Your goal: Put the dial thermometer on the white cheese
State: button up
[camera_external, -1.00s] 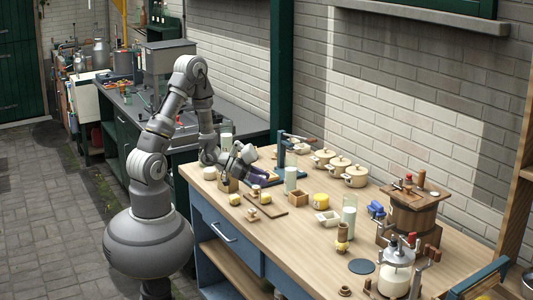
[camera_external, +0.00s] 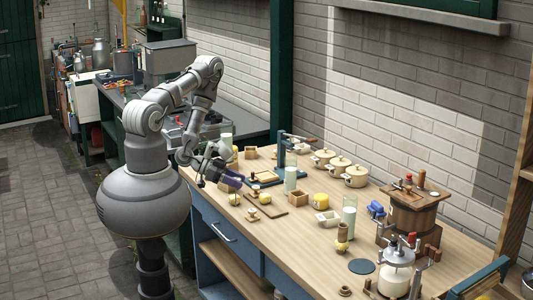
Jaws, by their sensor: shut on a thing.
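I cannot pick out the dial thermometer anywhere else. A small pale round block, which may be the white cheese, showed near the left table edge earlier. It is now hidden behind my gripper and wrist. A small yellow piece (camera_external: 235,198) lies just below the fingers, near the front edge.
A wooden board (camera_external: 293,198), a small wooden box (camera_external: 298,197) and a yellow round (camera_external: 321,200) lie right of my gripper. Lidded pots (camera_external: 340,165) line the back. A wooden churn (camera_external: 412,215) stands at right.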

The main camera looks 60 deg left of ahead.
jog(key=shift+w+a, duration=0.15)
jog(key=shift+a, duration=0.15)
jog(key=w+a+n+t+y+p, duration=0.1)
jog(key=w+a+n+t+y, duration=0.15)
jog(key=a+n+y, duration=0.85)
jog(key=s+a+r+n+g+y+p, duration=0.15)
jog(key=s+a+n+y, duration=0.25)
jog(key=a, duration=0.5)
jog(key=s+a+r+n+g+y, duration=0.2)
jog(key=s+a+n+g+y, duration=0.15)
jog(key=a, duration=0.65)
jog(key=w+a+f+b, duration=0.5)
jog(key=w+a+b, duration=0.5)
jog(key=w+b, duration=0.2)
jog(key=shift+w+y+b, duration=0.3)
jog(key=shift+y+b, duration=0.05)
jog(key=shift+b, duration=0.7)
jog(key=shift+f+m, duration=0.1)
jog(key=shift+m, duration=0.15)
